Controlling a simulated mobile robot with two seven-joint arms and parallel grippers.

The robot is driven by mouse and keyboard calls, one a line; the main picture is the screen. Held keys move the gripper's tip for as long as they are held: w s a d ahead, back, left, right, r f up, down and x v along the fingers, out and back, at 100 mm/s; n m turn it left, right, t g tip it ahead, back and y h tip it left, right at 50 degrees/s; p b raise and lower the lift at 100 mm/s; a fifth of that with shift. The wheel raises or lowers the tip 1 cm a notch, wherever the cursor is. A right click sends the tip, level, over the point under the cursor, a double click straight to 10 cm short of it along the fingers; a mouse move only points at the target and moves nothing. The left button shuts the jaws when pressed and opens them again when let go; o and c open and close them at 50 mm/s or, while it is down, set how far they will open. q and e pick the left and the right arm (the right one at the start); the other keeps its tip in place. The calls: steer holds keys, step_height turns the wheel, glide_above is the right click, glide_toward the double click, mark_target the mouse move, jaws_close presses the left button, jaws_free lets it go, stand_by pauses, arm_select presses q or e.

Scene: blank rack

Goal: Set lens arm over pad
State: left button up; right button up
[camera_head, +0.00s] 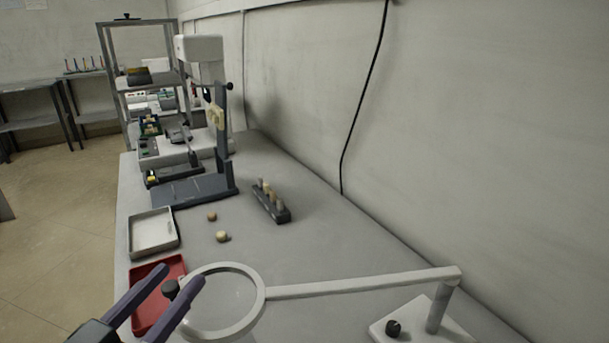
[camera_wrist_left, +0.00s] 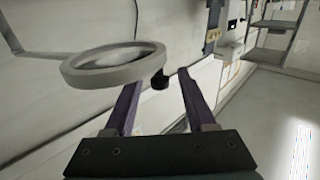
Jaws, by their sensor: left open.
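The lens arm is a white ring lens (camera_head: 262,300) on a long pale arm (camera_head: 365,283), hinged to a post on a white base (camera_head: 420,322) at the bench's right front. A black knob (camera_head: 171,289) sticks out from the ring's left side. My left gripper (camera_head: 182,274) is open, with the knob showing between its two purple fingers. The left wrist view also shows the ring (camera_wrist_left: 112,62) and the knob (camera_wrist_left: 160,80) near the fingers; I cannot tell if they touch. A red tray (camera_head: 150,312), possibly the pad, lies partly hidden behind the fingers. My right gripper is out of view.
A white tray (camera_head: 153,232) lies beyond the red one. Two small round pieces (camera_head: 222,236) and a dark block of several pegs (camera_head: 270,201) sit mid-bench. A grey stand (camera_head: 205,187) is farther back. The wall bounds the bench's right side.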

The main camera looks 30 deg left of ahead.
arm_select(q)
steer(key=v, duration=0.9)
steer(key=shift+s+b, duration=0.35)
steer(key=shift+b, duration=0.1)
steer(key=shift+d, duration=0.15)
